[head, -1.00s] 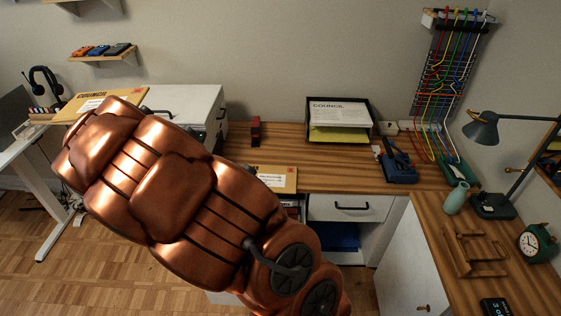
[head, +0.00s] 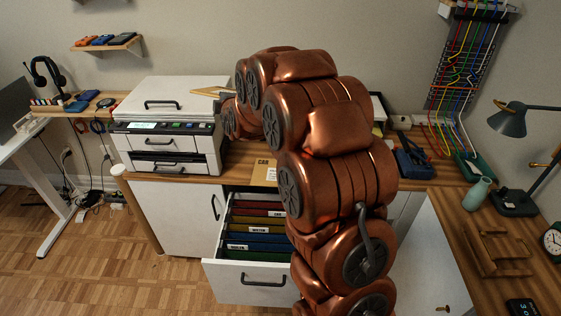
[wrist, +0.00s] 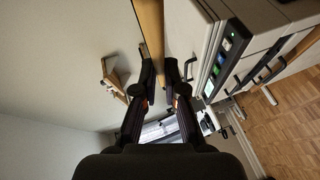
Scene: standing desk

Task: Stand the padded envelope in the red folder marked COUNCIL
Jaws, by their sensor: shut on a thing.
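The padded envelope (head: 208,92) is tan. In the head view only a thin strip of it shows, beside the printer's top right. In the wrist view the envelope (wrist: 151,28) is edge-on between the fingertips. My gripper (wrist: 167,68) is shut on it. In the head view my copper arm mostly hides the gripper. The red folder (head: 251,212) hangs in the open drawer (head: 250,288), among several coloured folders, below and right of the envelope. A small white label shows near the red folder's right side, but I cannot read it.
A white printer (head: 172,98) stands on the desk, left of the drawer. Another tan envelope (head: 263,172) lies flat on the desk behind the drawer, partly behind my arm. A desk lamp (head: 511,119) and a teal vase (head: 477,193) stand at the right.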

